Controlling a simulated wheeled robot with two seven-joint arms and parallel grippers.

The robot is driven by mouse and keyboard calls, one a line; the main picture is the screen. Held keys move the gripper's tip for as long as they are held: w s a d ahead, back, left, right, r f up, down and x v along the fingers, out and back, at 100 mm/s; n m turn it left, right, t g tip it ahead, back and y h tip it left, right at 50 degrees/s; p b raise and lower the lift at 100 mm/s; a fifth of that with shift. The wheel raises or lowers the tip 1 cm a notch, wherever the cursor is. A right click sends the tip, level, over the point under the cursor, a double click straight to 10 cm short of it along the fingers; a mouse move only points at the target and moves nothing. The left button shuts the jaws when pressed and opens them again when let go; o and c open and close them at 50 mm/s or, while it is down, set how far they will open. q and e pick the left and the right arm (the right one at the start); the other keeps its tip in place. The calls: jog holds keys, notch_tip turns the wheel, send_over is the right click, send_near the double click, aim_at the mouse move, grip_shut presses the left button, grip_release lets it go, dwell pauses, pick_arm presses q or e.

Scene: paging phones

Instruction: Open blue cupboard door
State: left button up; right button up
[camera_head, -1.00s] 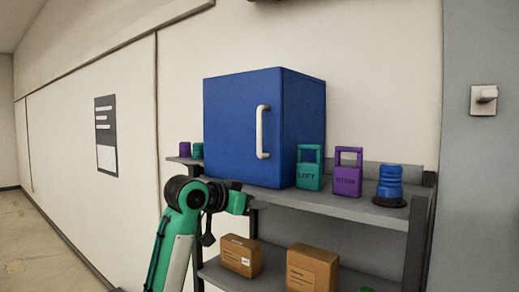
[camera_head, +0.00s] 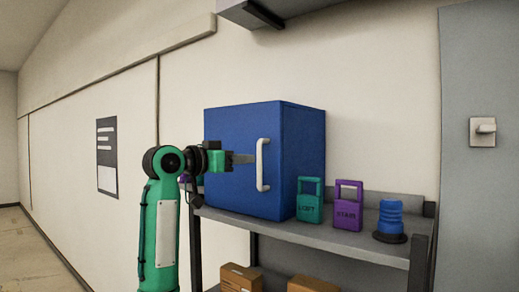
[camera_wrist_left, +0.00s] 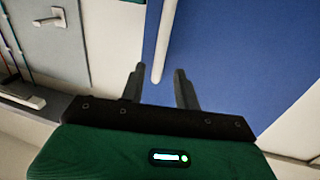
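The blue cupboard (camera_head: 232,180) stands on the grey shelf, its door shut, with a white upright handle (camera_head: 260,166) near the door's right edge. My left gripper (camera_head: 250,158) is in front of the door, with its fingers pointing right toward the handle. In the left wrist view, the gripper (camera_wrist_left: 159,68) is open and the handle (camera_wrist_left: 162,40) shows between its two fingers. I cannot tell whether the fingers touch the handle. The blue door (camera_wrist_left: 230,60) fills the right of that view. My right gripper is not in view.
On the grey shelf (camera_head: 310,236), a green tag (camera_head: 309,213), a purple tag (camera_head: 347,215) and a blue ribbed object (camera_head: 390,218) stand right of the cupboard. Cardboard boxes (camera_head: 240,277) are below. A grey overhead unit (camera_head: 290,8) hangs above.

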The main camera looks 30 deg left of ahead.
pick_arm(q)
jog(key=p, duration=0.3)
send_over(259, 187)
jog(key=shift+w+a, duration=0.15)
jog(key=shift+w, duration=0.25)
jog(key=shift+c, duration=0.4)
grip_shut()
